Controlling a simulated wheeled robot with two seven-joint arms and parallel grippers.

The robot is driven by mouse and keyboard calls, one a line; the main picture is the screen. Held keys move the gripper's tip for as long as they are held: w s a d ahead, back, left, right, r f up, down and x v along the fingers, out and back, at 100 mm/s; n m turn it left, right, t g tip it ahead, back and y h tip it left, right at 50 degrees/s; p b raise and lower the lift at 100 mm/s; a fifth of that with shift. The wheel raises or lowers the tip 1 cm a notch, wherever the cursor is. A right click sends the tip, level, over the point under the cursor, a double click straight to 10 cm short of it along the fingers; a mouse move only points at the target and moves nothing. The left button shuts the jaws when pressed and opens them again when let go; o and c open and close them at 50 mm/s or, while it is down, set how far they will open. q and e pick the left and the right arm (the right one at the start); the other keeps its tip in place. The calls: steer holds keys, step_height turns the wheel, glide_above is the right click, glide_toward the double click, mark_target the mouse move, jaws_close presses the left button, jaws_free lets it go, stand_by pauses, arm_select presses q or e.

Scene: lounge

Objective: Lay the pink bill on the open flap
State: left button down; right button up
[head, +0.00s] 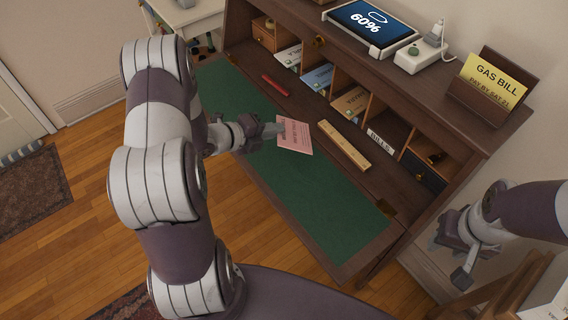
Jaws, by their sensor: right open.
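The pink bill (296,137) is a small printed sheet at the middle of the head view, over the inner edge of the open flap. The open flap (330,205) is a dark wooden board with a green writing surface, lowered from the desk. My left gripper (276,130) is at the bill's left edge and appears shut on it, its fingertips overlapping the paper. I cannot tell whether the bill touches the flap or is just above it. My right gripper (457,258) is open and empty, to the right of the desk.
A red pen (275,85) and a wooden ruler (344,145) lie near the cubbyholes, which hold papers. A yellow gas bill (492,82) stands in a holder on the desk top, near a tablet (372,24). The flap's front part is clear.

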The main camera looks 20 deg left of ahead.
arm_select(q)
steer(key=f+b, duration=0.2)
steer(key=f, duration=0.1)
steer(key=a+f+n+t+y+b, duration=0.1)
steer(key=f+b, duration=0.2)
steer(key=f, duration=0.1)
steer(key=a+f+n+b, duration=0.1)
steer(key=f+b, duration=0.2)
steer(key=f, duration=0.1)
steer(key=shift+a+t+y, duration=0.1)
steer(key=shift+t+y, duration=0.2)
steer(key=c, duration=1.5)
jaws_free()
steer(key=shift+r, duration=0.1)
